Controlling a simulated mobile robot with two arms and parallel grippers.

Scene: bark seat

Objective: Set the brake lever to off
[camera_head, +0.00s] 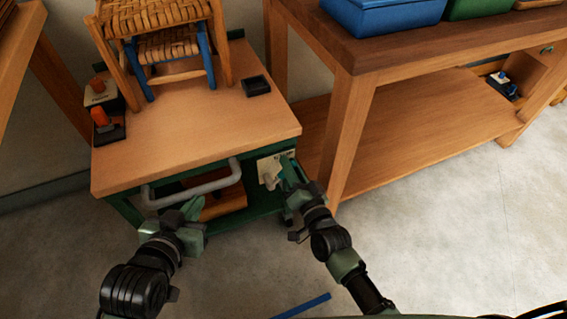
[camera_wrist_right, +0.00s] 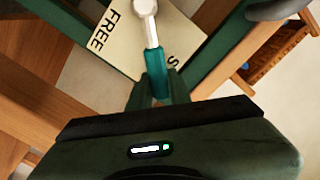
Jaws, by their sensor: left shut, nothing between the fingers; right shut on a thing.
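The brake lever (camera_wrist_right: 153,60) has a teal grip and a round metal pivot, mounted on a cream plate (camera_wrist_right: 118,42) with the printed word FREE and a second word, starting with S, partly hidden. The plate also shows in the head view on the front right of the cart (camera_head: 264,168). In the right wrist view my right gripper (camera_wrist_right: 157,90) is shut on the lever's teal grip, which points between the two words. In the head view my right gripper (camera_head: 288,174) is at the plate. My left gripper (camera_head: 190,207) is shut and empty before the cart's front.
The cart has a wooden top (camera_head: 190,120) and a grey push handle (camera_head: 195,187). A woven-seat stool (camera_head: 165,45), a small black tray (camera_head: 256,86) and orange-topped items (camera_head: 100,118) stand on it. A heavy workbench (camera_head: 400,60) is close on the right.

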